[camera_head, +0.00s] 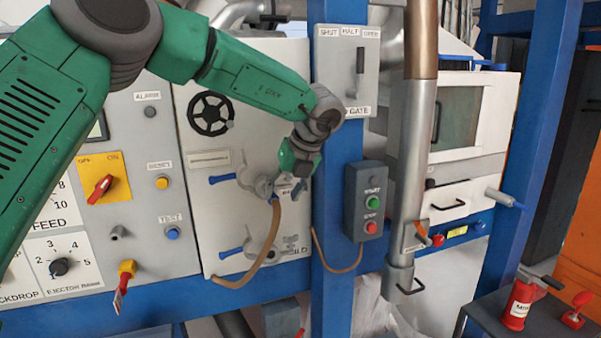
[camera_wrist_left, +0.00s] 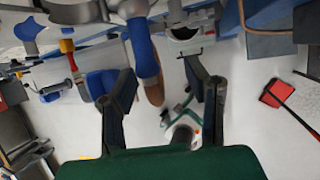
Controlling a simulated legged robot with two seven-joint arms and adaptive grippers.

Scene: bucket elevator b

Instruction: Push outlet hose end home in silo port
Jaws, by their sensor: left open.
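My left gripper (camera_head: 285,186) is in front of the white cabinet panel, close to a grey fitting with a blue handle (camera_head: 222,179). A brown hose (camera_head: 277,222) hangs from beside this fitting and curves down to the lower left. In the left wrist view, my left gripper (camera_wrist_left: 163,88) has its two dark fingers spread. A blue handle (camera_wrist_left: 143,48) and a brown piece, seemingly the hose (camera_wrist_left: 155,93), show between them; I cannot tell whether they touch a finger. I cannot tell which fitting is the silo port. My right gripper is not in view.
A lower fitting with a blue handle (camera_head: 231,252) sits below. A blue post (camera_head: 327,120) stands just right of my gripper, with a start/stop box (camera_head: 370,200) beside it. A second brown hose (camera_head: 335,268) loops under the box. A vertical metal pipe (camera_head: 411,150) stands farther right.

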